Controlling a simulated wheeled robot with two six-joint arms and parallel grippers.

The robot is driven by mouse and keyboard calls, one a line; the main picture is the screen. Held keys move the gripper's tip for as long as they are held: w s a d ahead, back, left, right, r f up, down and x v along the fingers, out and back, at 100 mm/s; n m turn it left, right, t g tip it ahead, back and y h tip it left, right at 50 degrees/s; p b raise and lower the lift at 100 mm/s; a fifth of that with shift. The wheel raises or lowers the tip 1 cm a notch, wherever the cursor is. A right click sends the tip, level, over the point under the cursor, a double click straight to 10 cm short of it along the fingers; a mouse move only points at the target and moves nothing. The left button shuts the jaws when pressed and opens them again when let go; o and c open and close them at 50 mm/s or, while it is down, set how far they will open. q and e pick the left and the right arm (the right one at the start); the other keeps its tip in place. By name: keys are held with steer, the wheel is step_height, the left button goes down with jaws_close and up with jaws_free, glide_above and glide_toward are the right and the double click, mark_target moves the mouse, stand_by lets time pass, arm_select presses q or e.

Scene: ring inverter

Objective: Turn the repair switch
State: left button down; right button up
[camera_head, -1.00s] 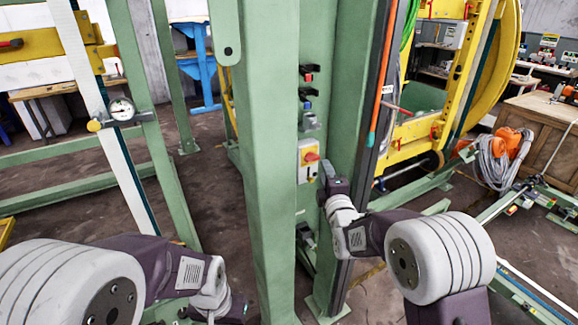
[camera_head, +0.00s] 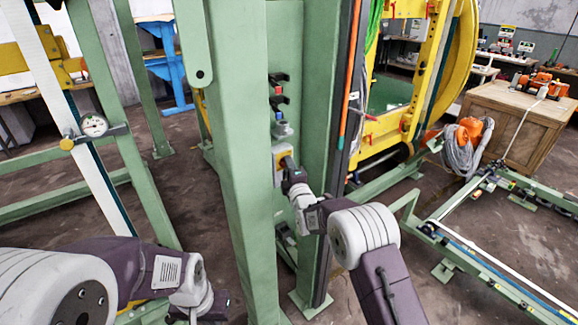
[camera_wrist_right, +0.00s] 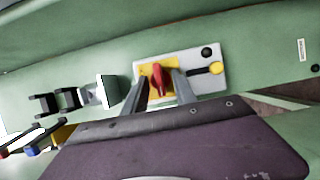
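The repair switch is a red knob on a yellow plate, mounted on a light grey box on the green post. In the right wrist view the red knob (camera_wrist_right: 158,80) shows between the two fingers of my right gripper (camera_wrist_right: 160,86), with gaps on both sides. The fingers are open; whether they reach past the knob's front is hard to tell. In the head view my right gripper (camera_head: 289,168) is at the switch box (camera_head: 278,160) and hides part of it. My left gripper (camera_head: 205,305) is low at the bottom, away from the switch, its fingers not clear.
A yellow-ended lever and a black button (camera_wrist_right: 207,52) are beside the knob on the box. Black brackets (camera_head: 279,90) are above it on the post. The broad green column (camera_head: 238,160) stands close to the left. A wooden crate (camera_head: 515,115) is at the far right.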

jaws_close()
